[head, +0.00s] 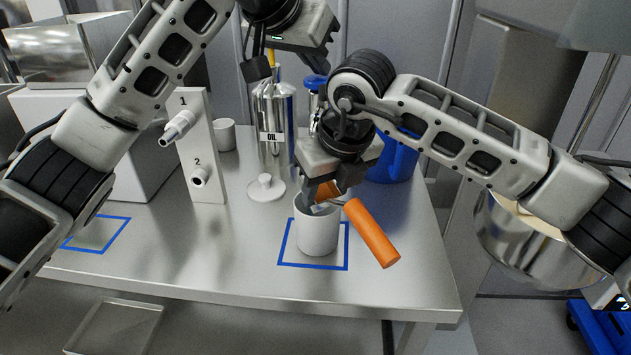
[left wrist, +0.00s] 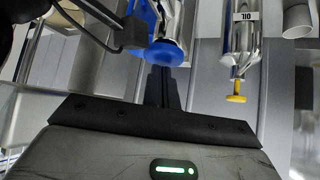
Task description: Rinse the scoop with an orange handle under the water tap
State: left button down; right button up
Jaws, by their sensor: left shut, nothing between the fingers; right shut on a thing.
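My right gripper (head: 322,198) is shut on an orange-handled tool, just over the mouth of a white cup (head: 317,236). A thick orange handle (head: 372,233) slants out to the lower right beside the cup. A smaller orange part (head: 327,190) shows at the fingers. I cannot tell whether both belong to one scoop; the scoop's bowl is mostly hidden. A white panel marked 1 and 2 (head: 203,140) carries an upper nozzle (head: 178,127) and a lower nozzle (head: 200,176). My left gripper is shut and empty; its fingers (left wrist: 164,78) show in the left wrist view.
The cup stands inside a blue square outline (head: 286,262). An oil dispenser (head: 273,115) and a blue container (head: 397,160) stand behind. Another blue outline (head: 85,250) lies left. A metal bowl (head: 530,235) is at the right. The tabletop (head: 200,260) is clear at the front middle.

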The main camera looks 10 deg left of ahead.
aim_at(367, 217)
dwell(0.5)
pick_arm(q)
jog(key=shift+r, duration=3.55)
jog(key=shift+f, duration=0.1)
